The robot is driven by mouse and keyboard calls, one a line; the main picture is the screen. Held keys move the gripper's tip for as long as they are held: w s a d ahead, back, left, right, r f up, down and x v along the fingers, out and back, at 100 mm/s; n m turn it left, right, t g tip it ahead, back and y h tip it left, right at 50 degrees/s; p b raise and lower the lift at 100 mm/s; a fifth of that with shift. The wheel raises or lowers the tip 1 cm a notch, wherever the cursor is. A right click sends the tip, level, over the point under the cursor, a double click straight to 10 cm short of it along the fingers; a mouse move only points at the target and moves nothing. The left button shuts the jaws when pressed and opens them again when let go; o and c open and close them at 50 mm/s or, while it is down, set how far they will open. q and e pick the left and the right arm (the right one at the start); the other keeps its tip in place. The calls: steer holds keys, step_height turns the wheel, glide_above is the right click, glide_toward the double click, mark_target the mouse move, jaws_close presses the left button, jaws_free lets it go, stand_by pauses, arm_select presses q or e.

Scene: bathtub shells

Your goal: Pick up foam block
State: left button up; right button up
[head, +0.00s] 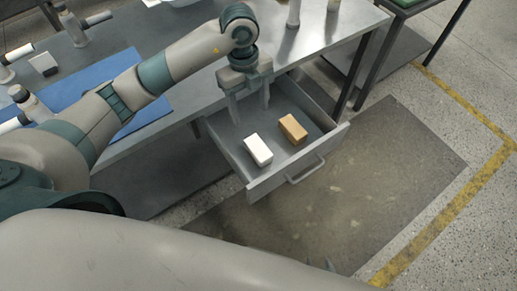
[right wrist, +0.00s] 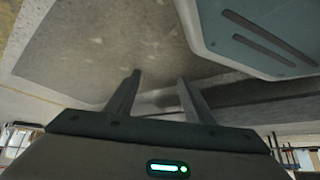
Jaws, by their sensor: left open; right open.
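A white block (head: 258,150) and an orange-tan block (head: 292,129) lie side by side, apart, in the open metal drawer (head: 262,186). I cannot tell for sure which one is the foam block. My left gripper (head: 251,113) hangs fingers down over the back part of the drawer, behind the blocks. It is open and empty. My right gripper (right wrist: 160,78) is open and empty in the right wrist view, with bare floor behind it. Neither block shows in the right wrist view.
The drawer sticks out from under a metal workbench (head: 300,52). A blue mat (head: 92,84) lies on the bench beneath my left arm, with white-handled tools around it. Another table (head: 404,6) stands at the upper right. The floor (head: 390,165) right of the drawer is clear.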

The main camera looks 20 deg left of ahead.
arm_select(q)
steer(key=shift+f, duration=0.1)
steer(key=p, duration=0.2)
glide_above(258, 147)
steer(key=a, duration=0.1)
steer(key=f, duration=1)
steer(key=shift+w+a+f, duration=0.2)
steer(key=shift+w+f, duration=0.05)
steer(key=shift+d+f, duration=0.1)
steer(key=shift+f, duration=0.65)
steer(key=shift+s+d+f+p, duration=0.1)
steer(key=shift+d+f+p, duration=0.1)
steer(key=shift+f+p, duration=0.2)
steer(key=f, duration=0.1)
steer(key=d+f+p, duration=0.1)
steer(key=f, duration=0.1)
steer(key=shift+s+f, duration=0.15)
steer(key=shift+f, duration=0.45)
arm_select(e)
steer(key=s+d+f+g, duration=0.1)
steer(key=s+d+g, duration=0.1)
steer(key=s, duration=0.4)
steer(key=s+d+f+g+h, duration=0.1)
steer(key=s+d+f, duration=0.1)
steer(key=s, duration=0.4)
steer(key=shift+s+d+f+g, duration=0.3)
steer(key=shift+d+g, duration=0.1)
steer(key=shift+d, duration=0.25)
steer(key=shift+w, duration=0.2)
